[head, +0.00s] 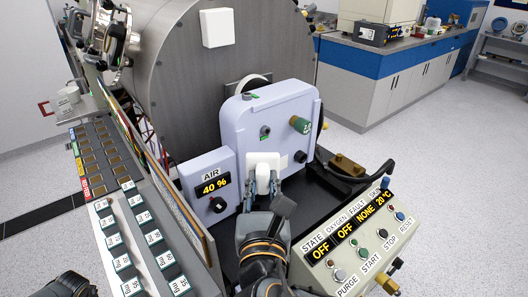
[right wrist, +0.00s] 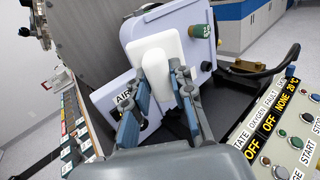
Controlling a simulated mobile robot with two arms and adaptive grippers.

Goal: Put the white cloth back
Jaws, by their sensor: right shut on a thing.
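My right gripper (head: 261,192) is shut on a white, soft-edged piece that looks like the white cloth (head: 263,176). Its fingers stand on either side of the lower part of the cloth. In the right wrist view the cloth (right wrist: 158,60) rises from between the blue-grey fingers (right wrist: 158,105) as a rounded white pad. It is in front of the lilac panel (head: 283,115); I cannot tell whether it touches the panel. Only a dark part of what may be my left arm shows at the bottom left; the left fingers do not show.
The AIR box (head: 210,187) reading 40 % stands left of the gripper. The control box (head: 350,240) with buttons stands at the right. A sloped rack of labelled blocks (head: 135,235) lies at the left. A large grey cylinder (head: 190,90) with a white square plate (head: 217,28) stands behind.

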